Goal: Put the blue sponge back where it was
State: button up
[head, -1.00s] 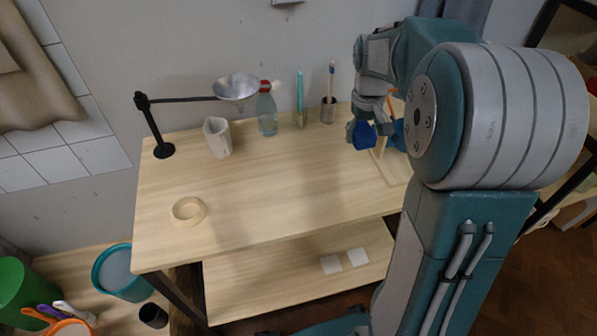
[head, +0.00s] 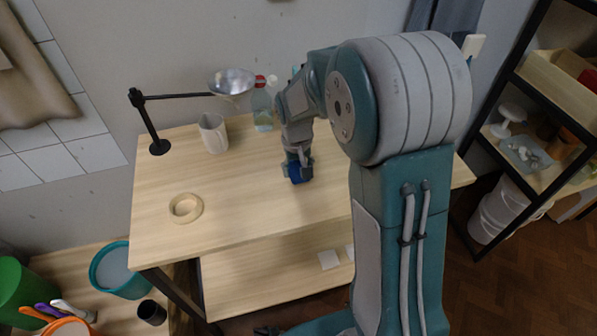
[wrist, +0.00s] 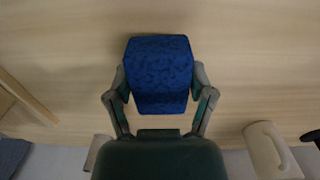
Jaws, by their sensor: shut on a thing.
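The blue sponge (wrist: 160,72) is held between the two fingers of my gripper (wrist: 160,88) in the wrist view. In the head view my gripper (head: 298,166) points down over the middle of the wooden table (head: 240,215), with the blue sponge (head: 299,175) at its tip. My gripper is shut on the sponge. I cannot tell whether the sponge touches the table top.
A white mug (head: 213,132), a bottle (head: 263,107) and a black stand with a metal funnel (head: 232,82) are at the back. The front middle is clear. My arm hides the table's right part.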

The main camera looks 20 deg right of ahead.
jog(key=shift+f, duration=0.85)
jog(key=o, duration=1.2)
jog(key=shift+o, duration=0.2)
